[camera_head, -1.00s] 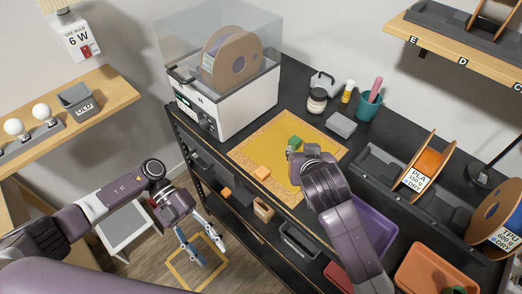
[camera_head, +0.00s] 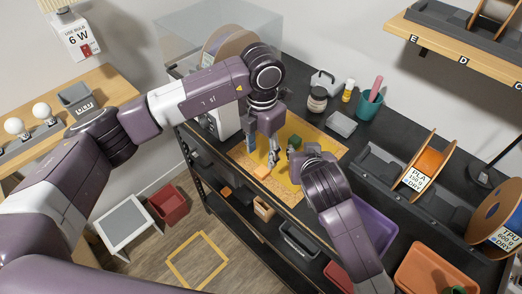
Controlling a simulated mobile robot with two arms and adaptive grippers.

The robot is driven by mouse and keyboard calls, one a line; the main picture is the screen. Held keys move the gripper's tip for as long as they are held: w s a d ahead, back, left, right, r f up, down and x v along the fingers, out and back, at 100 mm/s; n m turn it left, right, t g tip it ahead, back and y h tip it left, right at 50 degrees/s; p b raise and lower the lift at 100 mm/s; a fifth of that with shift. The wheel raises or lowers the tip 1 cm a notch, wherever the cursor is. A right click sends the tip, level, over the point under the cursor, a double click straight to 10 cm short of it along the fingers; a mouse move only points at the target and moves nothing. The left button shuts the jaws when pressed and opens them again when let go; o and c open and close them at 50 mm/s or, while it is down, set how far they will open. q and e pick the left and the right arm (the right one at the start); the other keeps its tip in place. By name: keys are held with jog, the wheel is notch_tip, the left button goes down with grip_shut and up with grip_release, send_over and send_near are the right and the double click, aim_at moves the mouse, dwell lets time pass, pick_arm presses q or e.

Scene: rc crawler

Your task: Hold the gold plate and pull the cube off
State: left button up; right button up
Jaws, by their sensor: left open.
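The gold plate (camera_head: 307,128) lies flat on the dark bench. An orange cube (camera_head: 262,171) sits on its front left part. A green block (camera_head: 295,141) is on the plate further back, beside my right gripper. My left gripper (camera_head: 262,157) points down over the left part of the plate, its fingers open, just behind the orange cube and apparently empty. My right gripper (camera_head: 292,153) is low over the plate's right part, close to the green block. Its wrist hides most of its fingers, so I cannot tell whether it touches the block or the plate.
A white machine (camera_head: 222,122) with a spool stands behind my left arm. A jar (camera_head: 317,99), a teal cup (camera_head: 369,103) and a grey box (camera_head: 341,124) stand behind the plate. Spools in a black tray and a purple bin (camera_head: 375,222) are at right. A red bin (camera_head: 169,205) stands on the floor.

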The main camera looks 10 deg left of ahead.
aim_at(261, 170)
pick_arm(q)
notch_tip(261, 170, down, 7)
jog(key=shift+f, duration=0.15)
dwell(0.4)
grip_shut()
pick_arm(e)
jog(key=o, duration=0.5)
jog(key=shift+d+f, duration=0.15)
jog(key=shift+f, duration=0.1)
jog(key=shift+d+f+n+y, duration=0.2)
jog(key=shift+f+n+y, duration=0.1)
jog(key=shift+n+y, duration=0.1)
jog(key=d+n+y, duration=0.2)
jog(key=s+d+n+t+y, duration=0.1)
jog(key=shift+d+f+y, duration=0.25)
jog(key=shift+f+y, duration=0.1)
jog(key=shift+y, duration=0.05)
jog(key=shift+s+d+r+n+y, duration=0.2)
jog(key=shift+d+r+n+y, duration=0.1)
jog(key=shift+r+y, duration=0.1)
jog(key=shift+w+a, duration=0.1)
jog(key=shift+w, duration=0.05)
jog(key=x, duration=1.1)
jog(key=shift+w+a, duration=0.1)
jog(key=shift+w, duration=0.25)
